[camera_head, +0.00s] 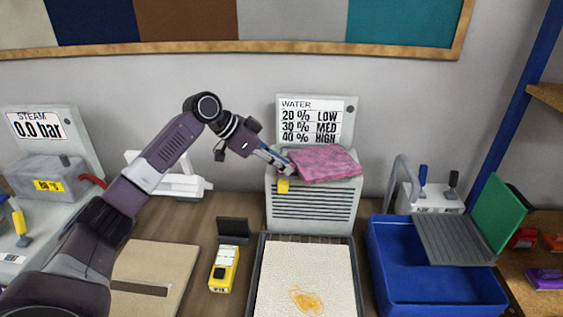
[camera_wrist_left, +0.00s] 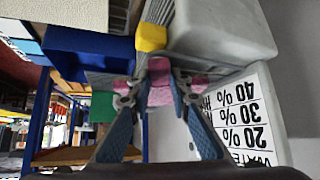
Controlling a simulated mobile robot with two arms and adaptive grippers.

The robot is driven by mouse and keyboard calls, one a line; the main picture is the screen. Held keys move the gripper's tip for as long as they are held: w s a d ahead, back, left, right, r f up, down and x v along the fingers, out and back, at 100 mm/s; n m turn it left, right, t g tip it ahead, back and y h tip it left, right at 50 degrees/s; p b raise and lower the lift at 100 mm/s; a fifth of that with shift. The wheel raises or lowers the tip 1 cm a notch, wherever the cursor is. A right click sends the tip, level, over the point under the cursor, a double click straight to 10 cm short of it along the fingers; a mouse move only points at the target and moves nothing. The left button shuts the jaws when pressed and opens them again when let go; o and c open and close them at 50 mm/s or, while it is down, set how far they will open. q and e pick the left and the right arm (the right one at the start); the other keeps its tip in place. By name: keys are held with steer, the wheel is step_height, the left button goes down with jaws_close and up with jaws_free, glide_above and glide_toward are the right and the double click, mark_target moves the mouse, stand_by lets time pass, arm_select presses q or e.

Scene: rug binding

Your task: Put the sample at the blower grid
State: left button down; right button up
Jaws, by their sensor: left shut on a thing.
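A pink, folded cloth-like sample (camera_head: 325,165) is at the top of the grey blower with the slatted grid (camera_head: 312,202). My left gripper (camera_head: 288,168) is shut on the sample's left edge. In the left wrist view the gripper (camera_wrist_left: 160,90) has pink cloth (camera_wrist_left: 160,96) between and beside its fingertips. The sample overlaps the blower's top in the head view; I cannot tell whether it rests there or hangs just above. My right gripper does not show.
A yellow knob (camera_head: 283,186) sits on the blower's front. A sign (camera_head: 316,115) stands behind it. In front lies a tray with a stained cream rug (camera_head: 278,284). A blue bin (camera_head: 430,285) is at right, a yellow meter (camera_head: 223,270) at left.

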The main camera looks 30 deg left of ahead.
arm_select(q)
steer(key=c, duration=1.8)
jaws_free()
steer(key=shift+o, duration=0.2)
steer(key=b+v, duration=0.3)
steer(key=v, duration=0.9)
steer(key=shift+f, duration=0.1)
